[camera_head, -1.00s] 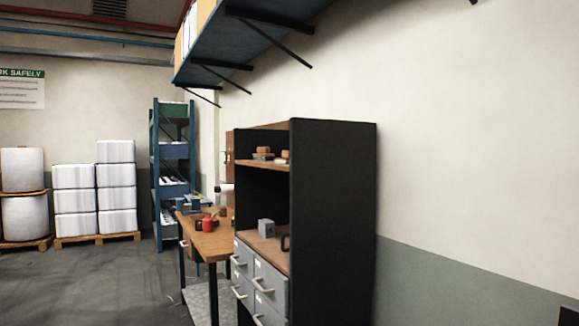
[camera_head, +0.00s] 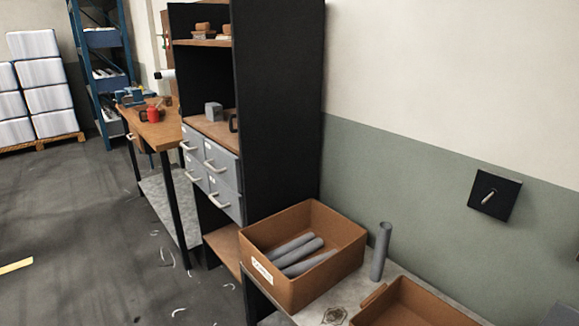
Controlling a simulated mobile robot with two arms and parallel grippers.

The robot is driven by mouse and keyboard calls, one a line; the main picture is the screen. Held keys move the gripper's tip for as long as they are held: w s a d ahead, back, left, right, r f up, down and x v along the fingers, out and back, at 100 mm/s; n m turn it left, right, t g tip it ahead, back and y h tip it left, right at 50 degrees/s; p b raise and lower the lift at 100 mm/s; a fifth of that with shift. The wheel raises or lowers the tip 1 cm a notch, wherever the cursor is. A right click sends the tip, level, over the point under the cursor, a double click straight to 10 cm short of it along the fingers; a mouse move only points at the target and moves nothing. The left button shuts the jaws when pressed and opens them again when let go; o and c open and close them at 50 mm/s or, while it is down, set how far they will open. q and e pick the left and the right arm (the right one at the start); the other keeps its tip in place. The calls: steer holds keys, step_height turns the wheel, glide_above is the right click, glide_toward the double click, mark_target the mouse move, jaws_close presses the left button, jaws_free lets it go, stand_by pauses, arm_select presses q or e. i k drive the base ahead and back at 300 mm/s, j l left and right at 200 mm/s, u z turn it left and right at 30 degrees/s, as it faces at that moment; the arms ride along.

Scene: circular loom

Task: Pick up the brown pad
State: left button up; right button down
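I cannot clearly make out a brown pad. Small brown blocks (camera_head: 203,27) sit on the upper shelf of the black cabinet (camera_head: 275,100); they are too small to tell whether one is a pad. Another brown piece (camera_head: 227,30) lies beside them, partly cut off by the cabinet's side panel. Neither of my grippers is in view.
A brown bin (camera_head: 330,275) with several grey tubes stands on a grey-topped table (camera_head: 400,268). A grey tube (camera_head: 380,252) stands upright beside it. A second brown bin (camera_head: 405,305) is at the bottom edge. A wooden workbench (camera_head: 155,134) stands behind the cabinet. Floor at left is open.

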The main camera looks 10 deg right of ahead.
mark_target(226, 28)
steer(key=i+j+u, duration=0.15)
steer(key=i+j, duration=0.25)
steer(key=j, duration=0.25)
steer(key=i+j+u, duration=0.1)
steer(key=i+j, duration=0.4)
steer(key=j, duration=0.1)
